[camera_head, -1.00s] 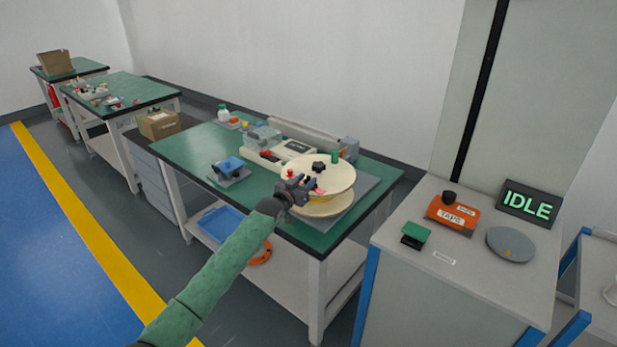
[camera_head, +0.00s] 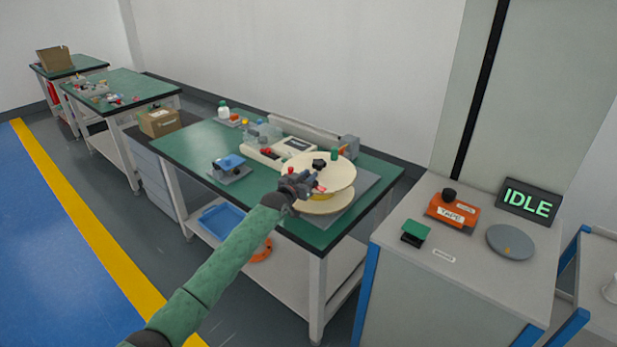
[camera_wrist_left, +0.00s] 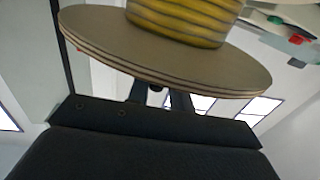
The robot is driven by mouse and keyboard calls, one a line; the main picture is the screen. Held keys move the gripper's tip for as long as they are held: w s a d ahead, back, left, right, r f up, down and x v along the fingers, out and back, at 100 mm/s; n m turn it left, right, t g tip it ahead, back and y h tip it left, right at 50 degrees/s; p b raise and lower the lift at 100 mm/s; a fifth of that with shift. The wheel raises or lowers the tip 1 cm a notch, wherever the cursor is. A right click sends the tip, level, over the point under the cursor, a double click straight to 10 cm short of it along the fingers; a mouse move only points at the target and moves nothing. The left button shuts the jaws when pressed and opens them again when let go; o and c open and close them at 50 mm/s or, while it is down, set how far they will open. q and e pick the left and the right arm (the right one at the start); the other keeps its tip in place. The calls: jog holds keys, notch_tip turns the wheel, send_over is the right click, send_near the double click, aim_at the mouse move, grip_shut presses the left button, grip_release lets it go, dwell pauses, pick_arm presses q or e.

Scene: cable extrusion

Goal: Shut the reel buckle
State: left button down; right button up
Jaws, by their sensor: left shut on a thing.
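The cable reel, with pale round flanges and a yellow winding, lies flat on the green workbench; its upper flange (camera_head: 335,170) and lower flange (camera_head: 325,206) show in the head view. My left gripper (camera_head: 309,186) is at the reel's near left edge, shut on a small part that looks to be the reel buckle. A red piece (camera_head: 320,190) shows beside the fingertips. In the left wrist view, a flange (camera_wrist_left: 165,62) and the yellow winding (camera_wrist_left: 180,22) fill the upper part. The flange hides much of the fingers and what they hold. My right gripper is out of view.
A cream machine (camera_head: 290,145) stands behind the reel, and a blue device (camera_head: 230,163) lies left on the workbench (camera_head: 190,150).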

pick_arm(q)
jog(key=shift+f+n, duration=0.25)
jog(key=shift+n, duration=0.55)
jog(key=shift+n+b, duration=0.3)
jog(key=shift+n, duration=0.1)
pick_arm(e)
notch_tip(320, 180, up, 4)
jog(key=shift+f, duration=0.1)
pick_arm(q)
jog(key=c, duration=1.4)
grip_release()
jog(key=shift+c, duration=0.2)
